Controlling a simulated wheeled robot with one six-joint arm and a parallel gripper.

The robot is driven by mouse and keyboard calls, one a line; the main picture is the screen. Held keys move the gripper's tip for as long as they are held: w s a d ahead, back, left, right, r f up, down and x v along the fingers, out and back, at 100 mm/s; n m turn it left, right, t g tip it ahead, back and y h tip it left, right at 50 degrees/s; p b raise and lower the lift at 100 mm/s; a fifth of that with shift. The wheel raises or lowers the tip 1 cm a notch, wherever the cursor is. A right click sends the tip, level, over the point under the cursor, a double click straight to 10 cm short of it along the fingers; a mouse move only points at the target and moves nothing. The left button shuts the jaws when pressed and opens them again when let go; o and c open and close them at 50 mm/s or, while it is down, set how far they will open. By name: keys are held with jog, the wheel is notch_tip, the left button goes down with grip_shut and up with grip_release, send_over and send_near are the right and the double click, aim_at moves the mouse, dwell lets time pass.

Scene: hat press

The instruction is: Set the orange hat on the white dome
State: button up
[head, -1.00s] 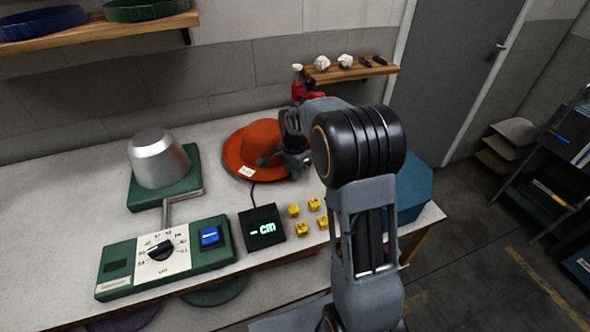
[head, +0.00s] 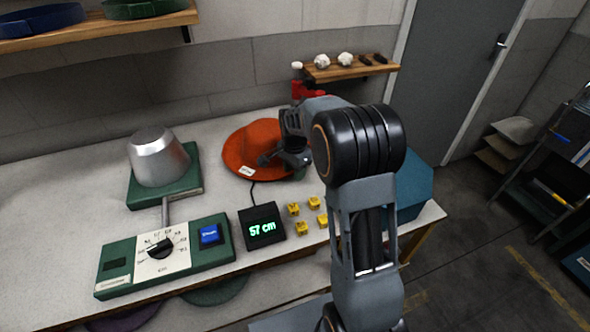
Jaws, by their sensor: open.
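The orange hat (head: 250,143) lies on the bench with its wide brim down and a small white tag at its front edge. My gripper (head: 276,159) is open at the right side of the hat's crown, over the brim; whether it touches the hat cannot be told. My arm hides the hat's right part. The dome (head: 158,160) looks silver-grey here and stands bare on a green base (head: 185,194) to the left of the hat.
A green control panel (head: 120,277) with a dial and blue button is in front of the dome. A blue box (head: 415,188) stands right of my arm. Bench between dome and hat is clear.

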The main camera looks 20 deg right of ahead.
notch_tip(320, 180, up, 14)
jog(key=f, duration=0.1)
jog(key=s+a+n+t+p, duration=0.1)
jog(key=s+a+n+p, duration=0.1)
jog(key=s+n, duration=0.5)
jog(key=s+a+n+t+p, duration=0.2)
jog(key=s+n, duration=0.5)
jog(key=s, duration=0.7)
jog(key=shift+a+t, duration=0.3)
jog(key=shift+s, duration=0.1)
